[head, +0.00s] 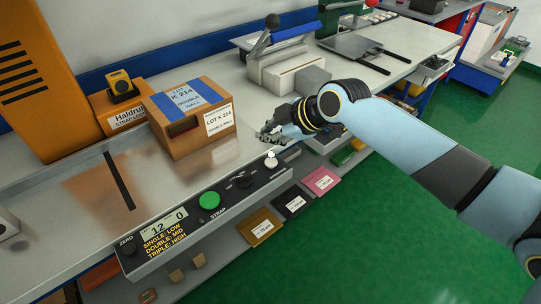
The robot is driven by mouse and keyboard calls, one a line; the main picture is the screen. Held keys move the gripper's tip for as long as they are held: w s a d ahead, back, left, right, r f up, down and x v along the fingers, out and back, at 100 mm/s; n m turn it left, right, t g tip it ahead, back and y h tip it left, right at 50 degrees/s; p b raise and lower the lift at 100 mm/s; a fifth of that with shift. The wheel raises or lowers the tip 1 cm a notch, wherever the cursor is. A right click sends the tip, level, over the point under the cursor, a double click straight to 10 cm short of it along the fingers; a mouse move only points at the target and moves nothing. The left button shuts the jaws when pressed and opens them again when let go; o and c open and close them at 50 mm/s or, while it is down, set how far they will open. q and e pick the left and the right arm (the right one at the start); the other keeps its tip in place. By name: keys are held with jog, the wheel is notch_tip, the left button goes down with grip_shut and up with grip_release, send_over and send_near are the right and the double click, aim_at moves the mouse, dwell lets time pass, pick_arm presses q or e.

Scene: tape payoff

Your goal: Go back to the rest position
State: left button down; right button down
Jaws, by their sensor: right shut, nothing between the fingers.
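My right gripper (273,132) is shut and empty. It hovers near the front edge of the bench, just right of the cardboard box and above the right end of the control panel. My right arm reaches in from the right side. The cardboard box (180,136) carries a blue label and a white label reading LOT K 214, double wall. The control panel (215,203) has a green button (209,200), a white-topped lever (270,158) and a display (163,222) showing 12 and 0. My left gripper is out of view.
An orange machine (45,75) stands at the left. The green floor (350,245) at front right is clear.

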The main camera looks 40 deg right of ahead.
dwell(0.3)
jog(key=s+a+r+m+g+h, duration=0.1)
jog(key=s+r+m+g+h, duration=0.15)
jog(key=s+m, duration=0.7)
jog(key=s+a+r+m+g+h, duration=0.1)
jog(key=s+a+r+m+g, duration=0.2)
jog(key=s, duration=1.4)
jog(key=s+d+f+g+b, duration=0.15)
jog(key=f+b, duration=0.25)
jog(key=f, duration=1.3)
jog(key=d+f+b, duration=0.2)
jog(key=f+b, duration=0.3)
jog(key=f, duration=1.2)
jog(key=s+f+b, duration=0.3)
jog(key=s+f, duration=0.6)
jog(key=f, duration=0.2)
jog(key=s+d+f+b, duration=0.1)
jog(key=s+f+b, duration=0.2)
jog(key=s+f, duration=0.6)
notch_tip(320, 180, down, 3)
jog(key=shift+s+d+f+n+g+b, duration=0.1)
jog(key=shift+s+d+n+g+b, duration=0.15)
jog(key=shift+n+g+b, duration=0.15)
